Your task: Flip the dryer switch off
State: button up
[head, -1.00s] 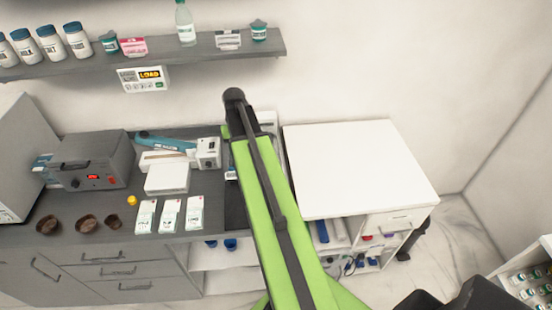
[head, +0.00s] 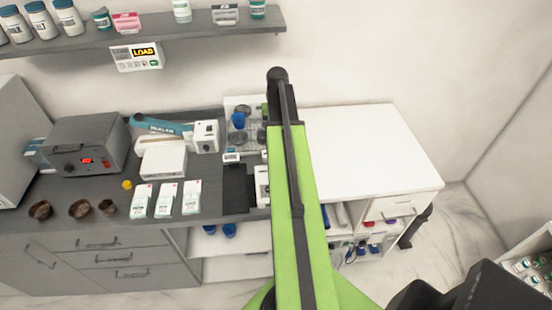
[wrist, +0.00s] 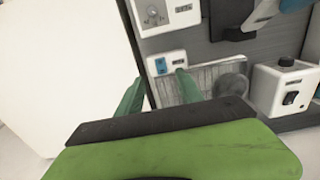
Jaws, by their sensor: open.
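A small white switch box (wrist: 165,64) with a blue rocker and a dark label lies on the counter in the wrist view. It also shows in the head view (head: 231,156), left of my arm. Its label is too small to read, so I cannot tell for sure that it is the dryer switch or which way the rocker is set. My gripper (wrist: 158,92) is open and empty. Its two green fingers are spread, one fingertip close to the box's edge; contact cannot be told. In the head view my arm hides the gripper.
A white dial box (wrist: 162,14) and a ribbed rack (wrist: 212,80) flank the switch box. A white device (wrist: 287,90) with a black switch stands right. A grey box (head: 85,146) with a red display stands far left. The white tabletop (head: 370,155) is clear.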

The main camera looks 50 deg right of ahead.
notch_tip(320, 180, down, 10)
jog(key=b, duration=0.8)
jog(key=shift+f+b, duration=0.2)
jog(key=shift+b, duration=0.2)
jog(key=shift+r, duration=0.1)
jog(key=shift+c, duration=0.4)
grip_shut()
